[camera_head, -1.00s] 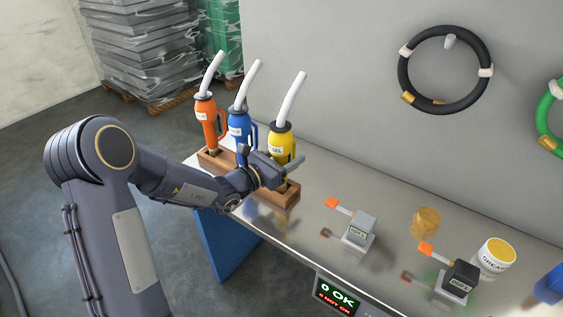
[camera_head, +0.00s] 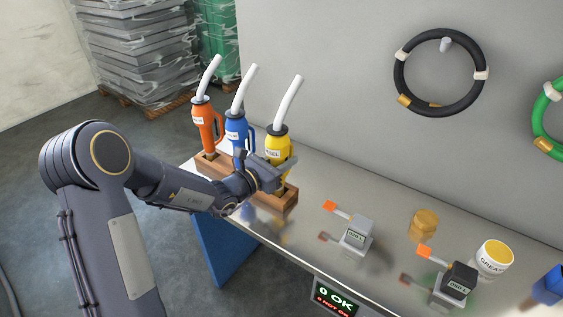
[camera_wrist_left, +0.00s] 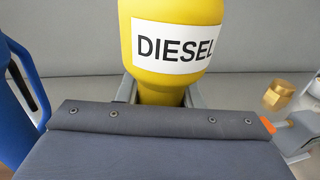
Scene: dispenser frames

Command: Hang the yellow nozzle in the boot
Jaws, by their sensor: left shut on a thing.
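The yellow nozzle (camera_head: 277,145) has a white spout pointing up and stands upright at the right end of a wooden rack (camera_head: 290,204). My left gripper (camera_head: 280,170) is shut on its lower body. In the left wrist view the yellow body (camera_wrist_left: 175,95) with its DIESEL label stands between my left gripper's fingers (camera_wrist_left: 160,97). The nozzle's lower end is mostly hidden by my gripper, so I cannot tell how deep it sits in the rack. I cannot make out a separate boot. My right gripper is not in view.
A blue nozzle (camera_head: 236,130) and an orange nozzle (camera_head: 203,118) stand close by on the left. A black hose ring (camera_head: 401,75) hangs on the wall.

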